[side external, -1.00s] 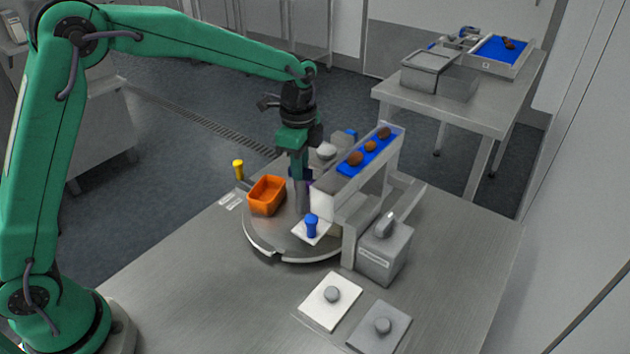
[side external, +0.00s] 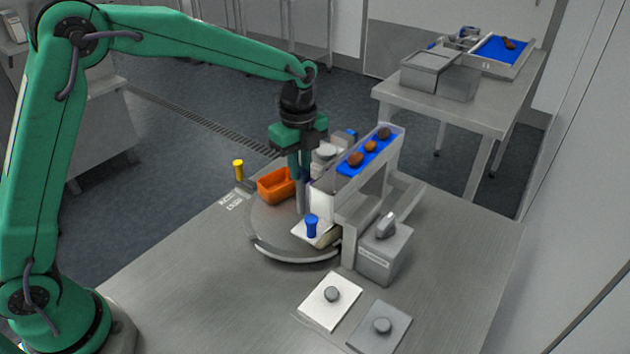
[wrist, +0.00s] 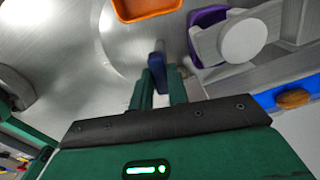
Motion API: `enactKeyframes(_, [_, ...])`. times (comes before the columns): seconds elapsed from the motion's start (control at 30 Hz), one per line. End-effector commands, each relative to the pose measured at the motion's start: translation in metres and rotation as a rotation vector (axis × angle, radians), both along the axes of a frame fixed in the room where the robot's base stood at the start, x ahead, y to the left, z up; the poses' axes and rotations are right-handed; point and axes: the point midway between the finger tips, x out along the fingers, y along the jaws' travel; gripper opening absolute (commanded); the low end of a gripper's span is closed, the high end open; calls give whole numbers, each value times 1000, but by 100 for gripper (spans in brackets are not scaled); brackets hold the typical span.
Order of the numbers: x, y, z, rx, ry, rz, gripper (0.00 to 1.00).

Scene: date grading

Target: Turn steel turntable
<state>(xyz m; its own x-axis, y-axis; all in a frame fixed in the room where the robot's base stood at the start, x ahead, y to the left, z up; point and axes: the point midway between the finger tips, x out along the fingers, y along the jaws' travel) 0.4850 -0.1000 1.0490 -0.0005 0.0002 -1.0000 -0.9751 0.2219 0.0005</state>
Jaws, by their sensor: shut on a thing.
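The round steel turntable (side external: 270,225) lies on the steel table. My gripper (side external: 302,178) points down over its middle, shut on a dark blue grip (wrist: 157,74) at the upright post (side external: 301,198). In the wrist view my gripper (wrist: 160,86) has its two fingers around this grip, close together. An orange bin (side external: 273,193) stands on the turntable's far left part; its rim shows in the wrist view (wrist: 150,16). A purple container (wrist: 195,38) is right of the grip.
A grey stand with a blue strip (side external: 352,169) holding several dates rises close on the right of my gripper. A grey box (side external: 385,255) and white plate (side external: 318,301) are nearer. The table's front left is clear.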

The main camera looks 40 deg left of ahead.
Motion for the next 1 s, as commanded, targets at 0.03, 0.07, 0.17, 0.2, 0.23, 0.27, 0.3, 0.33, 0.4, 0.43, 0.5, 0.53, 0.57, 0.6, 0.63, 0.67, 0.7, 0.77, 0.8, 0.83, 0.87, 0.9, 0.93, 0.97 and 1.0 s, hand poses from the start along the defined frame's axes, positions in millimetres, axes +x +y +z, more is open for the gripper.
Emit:
enactKeyframes(0.03, [1,-1,3,-1,-5,-25,0])
enactKeyframes(0.07, [1,-1,3,-1,-5,-39,0])
enactKeyframes(0.17, [1,-1,3,-1,-5,-90,0])
enactKeyframes(0.2, [1,-1,3,-1,-5,-109,0])
enactKeyframes(0.23, [1,-1,3,-1,-5,-125,0])
enactKeyframes(0.27, [1,-1,3,-1,-5,-139,0])
enactKeyframes(0.3, [0,-1,3,-1,-5,-159,0])
enactKeyframes(0.33, [0,-1,3,0,-5,-174,0])
enactKeyframes(0.4, [0,-1,3,0,-5,-209,0])
enactKeyframes(0.43, [0,-1,3,0,-5,-224,0])
enactKeyframes(0.5, [0,-1,3,0,-5,-259,0])
enactKeyframes(0.53, [0,-1,3,0,-5,-275,0])
enactKeyframes(0.57, [0,-1,3,0,-5,-289,0])
enactKeyframes(0.6, [0,-1,3,0,-4,-310,0])
enactKeyframes(0.63, [0,-1,3,0,-4,-324,0])
enactKeyframes(0.67, [0,-1,3,0,-4,-340,0])
enactKeyframes(0.7, [0,-1,3,0,-4,-359,0])
enactKeyframes(0.77, [0,-1,3,0,-4,-389,0])
enactKeyframes(0.8, [0,-1,3,0,-4,-410,0])
enactKeyframes(0.83, [0,-1,3,0,-4,-424,0])
enactKeyframes(0.87, [0,-1,3,0,-4,-440,0])
enactKeyframes(0.9, [0,-1,3,0,-4,-459,0])
enactKeyframes(0.93, [0,-1,3,0,-4,-474,0])
enactKeyframes(0.97, [0,-1,3,0,-4,-489,0])
enactKeyframes(1.0, [0,-1,3,0,-4,-509,0])
